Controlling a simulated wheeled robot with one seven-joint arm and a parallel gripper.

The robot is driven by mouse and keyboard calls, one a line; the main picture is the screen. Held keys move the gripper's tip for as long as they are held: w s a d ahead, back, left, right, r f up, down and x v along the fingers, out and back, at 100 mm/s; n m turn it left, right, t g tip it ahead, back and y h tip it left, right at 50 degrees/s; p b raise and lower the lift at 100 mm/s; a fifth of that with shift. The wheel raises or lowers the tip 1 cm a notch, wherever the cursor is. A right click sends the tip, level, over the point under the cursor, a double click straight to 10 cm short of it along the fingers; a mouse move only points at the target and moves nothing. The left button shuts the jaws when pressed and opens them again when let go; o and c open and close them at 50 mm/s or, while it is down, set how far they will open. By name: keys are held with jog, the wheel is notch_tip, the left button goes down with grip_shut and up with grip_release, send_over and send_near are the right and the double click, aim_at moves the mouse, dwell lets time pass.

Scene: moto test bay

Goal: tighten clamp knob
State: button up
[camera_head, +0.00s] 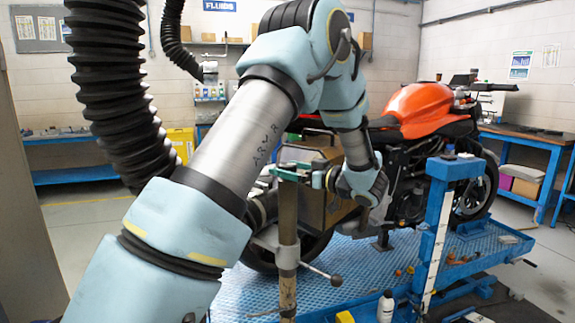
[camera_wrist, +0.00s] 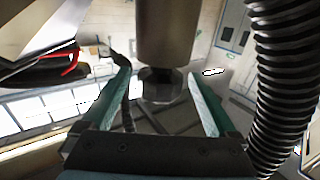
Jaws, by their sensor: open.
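An upright metal post (camera_head: 287,215) stands in front of the motorcycle in the head view. In the wrist view a grey post (camera_wrist: 165,35) ends in a faceted piece, which looks like the clamp knob (camera_wrist: 160,86). My gripper's two green fingers (camera_wrist: 157,76) are open, one on each side of this end, with visible gaps at both sides. In the head view my gripper (camera_head: 290,169) is at the top of the post and hides most of the knob. A clamp collar (camera_head: 287,257) with a ball-ended lever sits lower on the post.
An orange motorcycle (camera_head: 420,103) stands on a blue lift platform (camera_head: 355,258) behind my gripper. A blue upright (camera_head: 438,220) rises to the right. Blue workbenches (camera_head: 540,138) line the walls.

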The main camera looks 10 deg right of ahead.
jog(key=shift+w+a, duration=0.15)
jog(key=c, duration=1.4)
